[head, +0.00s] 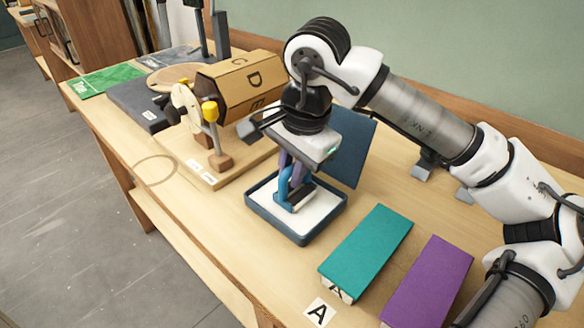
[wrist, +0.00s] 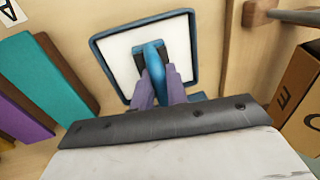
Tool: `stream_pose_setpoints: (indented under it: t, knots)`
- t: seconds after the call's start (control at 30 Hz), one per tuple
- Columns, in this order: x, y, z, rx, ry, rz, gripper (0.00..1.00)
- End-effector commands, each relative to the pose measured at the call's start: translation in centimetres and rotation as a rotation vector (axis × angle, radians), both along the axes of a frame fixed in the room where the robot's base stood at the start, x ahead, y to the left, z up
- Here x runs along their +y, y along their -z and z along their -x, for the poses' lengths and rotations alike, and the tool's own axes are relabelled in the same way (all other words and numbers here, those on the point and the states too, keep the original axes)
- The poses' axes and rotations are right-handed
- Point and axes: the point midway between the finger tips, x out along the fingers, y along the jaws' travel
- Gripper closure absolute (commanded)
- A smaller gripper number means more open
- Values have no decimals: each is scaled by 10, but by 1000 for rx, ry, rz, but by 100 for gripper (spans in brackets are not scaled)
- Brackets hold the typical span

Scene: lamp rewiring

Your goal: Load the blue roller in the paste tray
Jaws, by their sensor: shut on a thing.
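The paste tray (head: 267,217) is a shallow dark-blue tray with a white inside, on the bench below my gripper. The wrist view shows its rim (wrist: 141,20) around the white surface. The blue roller (head: 284,188) is upright between my purple fingers, its lower end over the tray's inside. In the wrist view its blue handle (wrist: 154,60) lies against the white. My gripper (head: 291,178) points down and is shut on the handle. The roller's lower part is partly hidden, and I cannot tell whether it touches the white surface.
A dark-blue panel (head: 349,150) stands behind the tray. A wooden lettered drum (head: 240,83) on a stand is to the left.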

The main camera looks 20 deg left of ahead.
Motion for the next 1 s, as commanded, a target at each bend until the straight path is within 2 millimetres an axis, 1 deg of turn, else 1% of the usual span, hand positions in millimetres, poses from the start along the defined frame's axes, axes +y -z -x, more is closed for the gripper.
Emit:
stream_pose_setpoints:
  t: [0.57,0.67,1.0]
  knots:
    - [0,1,1,3,-1,4,100]
    - [0,-5,1,3,-1,3,100]
    - [0,-33,0,1,0,1,100]
